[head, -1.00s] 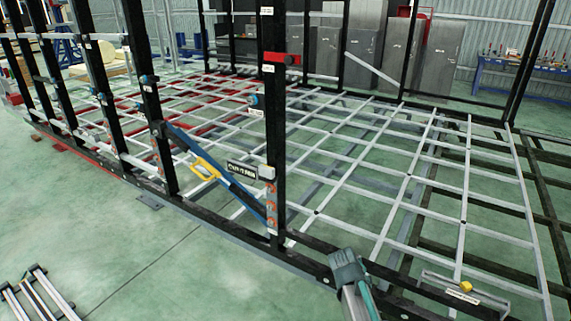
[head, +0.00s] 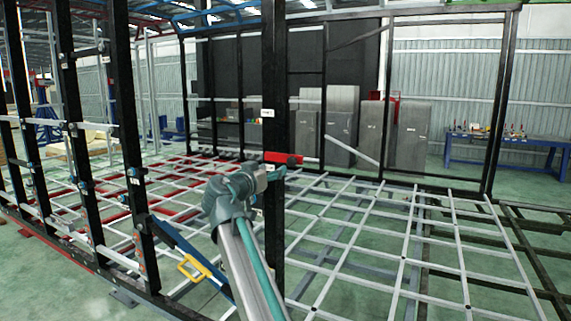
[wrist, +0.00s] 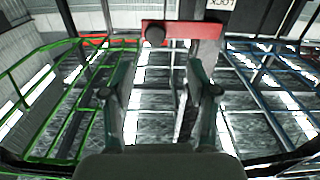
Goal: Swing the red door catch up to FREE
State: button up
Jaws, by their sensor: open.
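The red door catch (head: 283,158) lies roughly level, sticking out to the right from a black post (head: 274,70), with a dark round knob (head: 292,160) on its outer end. In the wrist view the catch (wrist: 190,30) spans the top middle, its dark knob (wrist: 155,36) at its left end. My gripper (head: 268,176) is in front of the post, just below the catch in the head view. In the wrist view my gripper (wrist: 158,76) is open and empty, fingers apart, with the knob beyond the gap. No contact shows. My arm hides part of the post.
White labels sit on the post above (head: 267,112) and partly hidden below the catch. Another shows beside it in the wrist view (wrist: 221,5). Several black posts line the left. Open floor grid lies right.

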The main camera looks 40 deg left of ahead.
aim_at(291, 161)
jog(key=shift+m, duration=0.3)
jog(key=p+x, duration=0.1)
jog(key=x, duration=0.2)
jog(key=p+x, duration=0.1)
jog(key=x, duration=0.2)
jog(key=p+x, duration=0.2)
jog(key=x, duration=0.1)
jog(key=shift+w+d+r, duration=0.1)
jog(key=shift+d+r, duration=0.15)
jog(key=shift+w+a+f+p, duration=0.1)
jog(key=shift+w+p, duration=0.2)
jog(key=shift+w, duration=0.4)
grip_shut()
